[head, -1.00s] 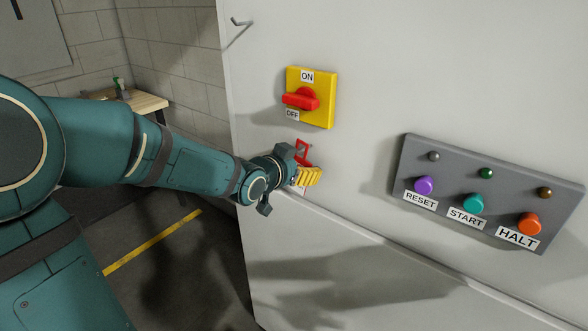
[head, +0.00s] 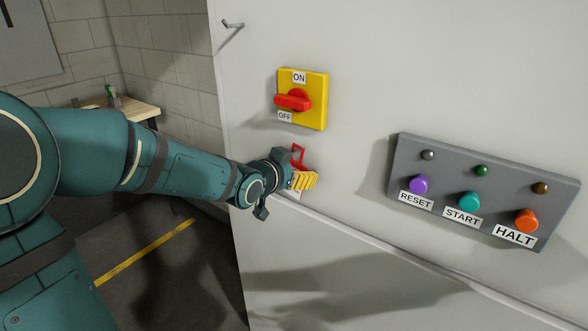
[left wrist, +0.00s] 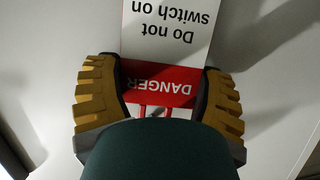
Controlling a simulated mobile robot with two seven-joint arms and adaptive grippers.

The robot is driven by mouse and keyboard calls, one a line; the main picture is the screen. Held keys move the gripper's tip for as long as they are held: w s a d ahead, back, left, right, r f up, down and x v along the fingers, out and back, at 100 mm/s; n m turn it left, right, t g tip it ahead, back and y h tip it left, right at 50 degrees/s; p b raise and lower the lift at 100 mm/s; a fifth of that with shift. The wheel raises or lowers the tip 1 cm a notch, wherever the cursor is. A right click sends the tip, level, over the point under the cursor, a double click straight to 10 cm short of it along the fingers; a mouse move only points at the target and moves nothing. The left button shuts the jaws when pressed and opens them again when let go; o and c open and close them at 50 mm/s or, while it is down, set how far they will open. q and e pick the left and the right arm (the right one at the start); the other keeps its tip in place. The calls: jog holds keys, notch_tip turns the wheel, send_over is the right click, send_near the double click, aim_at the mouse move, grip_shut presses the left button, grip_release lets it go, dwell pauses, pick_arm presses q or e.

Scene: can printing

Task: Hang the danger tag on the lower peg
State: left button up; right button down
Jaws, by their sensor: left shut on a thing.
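The danger tag (left wrist: 165,80) shows upside down in the left wrist view, with a red "DANGER" band and a white "Do not switch on" part. My left gripper (left wrist: 162,88) is shut on the tag, with a yellow finger on each side of the red band. In the head view my left gripper (head: 303,181) is close to the white cabinet front, below the switch. A red loop (head: 298,157) of the tag sticks up above the fingers. A metal peg (head: 232,25) is at the cabinet's upper left. I see no lower peg. My right gripper is not in view.
A yellow switch plate (head: 316,100) with a red handle (head: 292,100), near the OFF label, is just above my gripper. A grey button panel (head: 487,190) is to the right. A ledge (head: 370,235) runs across the cabinet below. The wall between switch and panel is clear.

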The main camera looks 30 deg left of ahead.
pick_arm(q)
jog(key=o, duration=1)
jog(key=shift+v, duration=6)
